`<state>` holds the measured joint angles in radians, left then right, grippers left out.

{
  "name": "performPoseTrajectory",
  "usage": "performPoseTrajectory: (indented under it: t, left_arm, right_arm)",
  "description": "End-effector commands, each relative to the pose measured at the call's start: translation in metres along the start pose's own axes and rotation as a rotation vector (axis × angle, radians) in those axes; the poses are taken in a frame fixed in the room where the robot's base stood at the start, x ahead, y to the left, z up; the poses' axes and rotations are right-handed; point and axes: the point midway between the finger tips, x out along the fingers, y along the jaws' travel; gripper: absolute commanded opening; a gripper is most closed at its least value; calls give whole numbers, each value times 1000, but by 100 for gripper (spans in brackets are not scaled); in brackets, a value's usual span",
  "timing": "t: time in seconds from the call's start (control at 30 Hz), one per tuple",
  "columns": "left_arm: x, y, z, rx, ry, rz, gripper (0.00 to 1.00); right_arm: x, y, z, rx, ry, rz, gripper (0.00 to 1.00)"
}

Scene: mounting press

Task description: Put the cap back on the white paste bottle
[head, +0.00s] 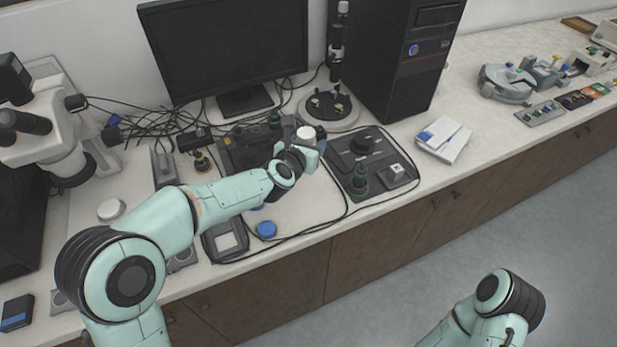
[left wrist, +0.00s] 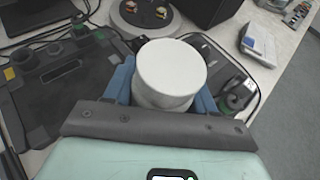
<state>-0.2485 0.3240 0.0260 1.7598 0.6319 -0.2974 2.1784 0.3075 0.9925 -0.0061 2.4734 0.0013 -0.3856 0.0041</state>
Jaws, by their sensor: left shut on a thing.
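My left gripper (head: 303,150) is shut on a white, round-topped cylinder (head: 306,133), which fills the space between its blue fingers in the left wrist view (left wrist: 171,75). Its top is smooth and flat and faces up toward the wrist camera. Its lower part is hidden by the gripper, so I cannot tell whether it is the cap alone, the bottle, or both together. The gripper is over the back of the white mat, just left of the dark tray. No separate white bottle can be made out. My right arm shows at the lower right, its gripper out of frame.
A blue disc (head: 266,229) lies on the bench, beside a dark scale-like device (head: 226,240). The dark tray (head: 401,167) holds a green-ringed piece (head: 359,181). A monitor (head: 225,45), a computer tower (head: 405,60) and a round stand (head: 329,108) are behind. The white mat's front is mostly clear.

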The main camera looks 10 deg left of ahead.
Motion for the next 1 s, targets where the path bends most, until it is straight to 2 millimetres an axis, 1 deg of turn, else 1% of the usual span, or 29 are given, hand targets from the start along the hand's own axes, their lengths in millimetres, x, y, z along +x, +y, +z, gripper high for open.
performPoseTrajectory:
  t: [0.03, 0.1, 0.2, 0.33, 0.6, 0.67, 0.8, 0.87, 1.0]
  left_arm:
    - [6, 1, -16, 0, 2, 1, 0]
    - [11, 1, -28, 0, 2, 1, 0]
    - [16, 0, -38, -1, -1, 0, 0]
    - [18, 0, -43, -1, -3, 1, 0]
    - [18, 0, -43, 0, -3, 1, 0]
    - [20, 0, -48, 0, -1, 1, 0]
    - [29, 0, -69, 1, 1, 0, 0]
    - [32, 0, -77, 1, 0, 1, 0]
    - [34, 0, -82, 0, -4, -1, 0]
  right_arm:
    - [9, 3, 0, 1, -2, 1, 74]
    - [13, 5, 0, 1, -3, 1, 74]
    - [16, 6, 0, 1, -3, 1, 74]
    - [16, 5, -1, 1, 0, 1, 74]
    - [15, 5, -1, 1, 0, 0, 74]
    - [17, 6, -1, 1, 0, 0, 74]
    - [21, 7, -3, 1, 4, 0, 74]
    - [22, 7, -3, 1, 6, -1, 74]
    - [23, 7, -4, 0, 8, -1, 74]
